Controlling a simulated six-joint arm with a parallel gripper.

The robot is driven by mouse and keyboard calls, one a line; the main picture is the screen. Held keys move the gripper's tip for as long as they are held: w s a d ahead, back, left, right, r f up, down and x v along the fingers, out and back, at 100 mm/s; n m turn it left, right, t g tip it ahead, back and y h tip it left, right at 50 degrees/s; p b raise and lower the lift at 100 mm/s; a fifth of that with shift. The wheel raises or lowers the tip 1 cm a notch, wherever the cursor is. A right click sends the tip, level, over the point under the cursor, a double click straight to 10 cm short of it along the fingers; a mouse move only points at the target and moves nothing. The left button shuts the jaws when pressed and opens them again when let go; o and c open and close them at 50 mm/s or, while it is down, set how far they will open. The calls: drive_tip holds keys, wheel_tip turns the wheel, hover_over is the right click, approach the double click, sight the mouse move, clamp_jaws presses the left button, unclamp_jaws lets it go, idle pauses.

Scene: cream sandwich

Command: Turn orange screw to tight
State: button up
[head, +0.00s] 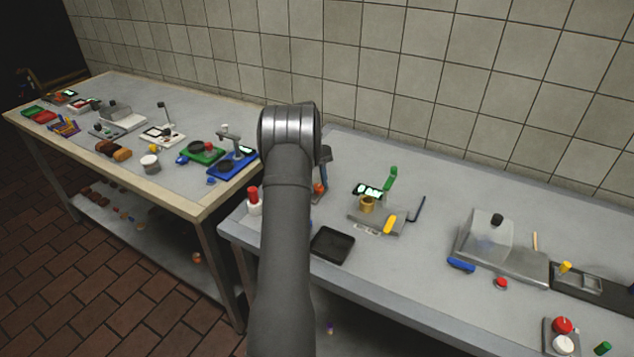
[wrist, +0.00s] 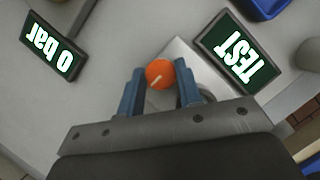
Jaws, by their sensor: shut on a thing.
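The orange screw (wrist: 160,74) shows in the wrist view as a round orange head with a pale line across it, slanting. My gripper (wrist: 160,88) has its two blue fingers on either side of the screw and is shut on it. In the head view a small orange spot of the screw (head: 319,187) shows beside my arm, just below my gripper (head: 322,178). The screw sits over a pale grey device (wrist: 205,70), mostly hidden by the fingers. A small screen (wrist: 54,46) at the left reads "0 bar". Another screen (wrist: 238,52) at the right reads "TEST".
In the head view a black tray (head: 332,245) lies near the table's front edge. A red-capped white bottle (head: 254,201) stands left of my arm. A device with a brass cup (head: 367,204) and green lever (head: 391,178) stands to the right. My arm hides part of the table.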

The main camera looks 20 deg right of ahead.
drive_tip(key=o, duration=0.7)
drive_tip(key=v, duration=1.2)
drive_tip(key=shift+s, duration=0.1)
drive_tip(key=x, duration=1.2)
drive_tip(key=shift+r, duration=0.1)
